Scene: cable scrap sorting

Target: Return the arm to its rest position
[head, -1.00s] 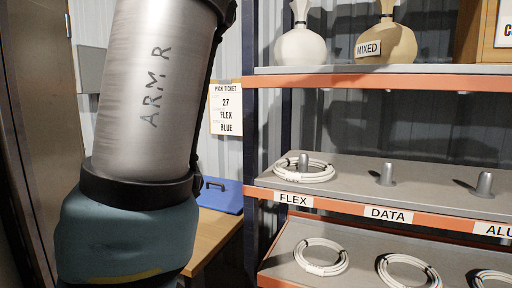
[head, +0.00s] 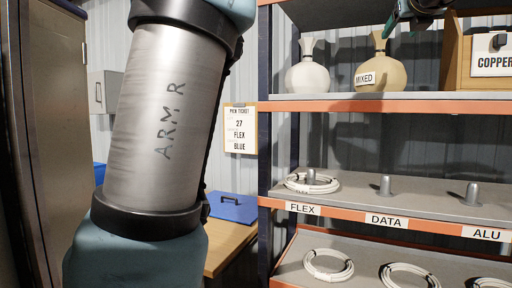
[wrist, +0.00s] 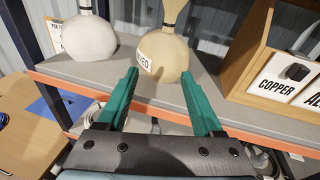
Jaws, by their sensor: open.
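My arm, marked ARM R, fills the left of the head view. My gripper (wrist: 158,98) shows in the wrist view with two green fingers spread apart and nothing between them. In the head view a green fingertip shows at the top, just above and right of that vase (head: 370,70). I cannot see any contact between them.
Below, a white cable coil (head: 312,184) lies around the FLEX peg; the DATA peg (head: 385,186) is bare. More coils (head: 328,266) lie lower.

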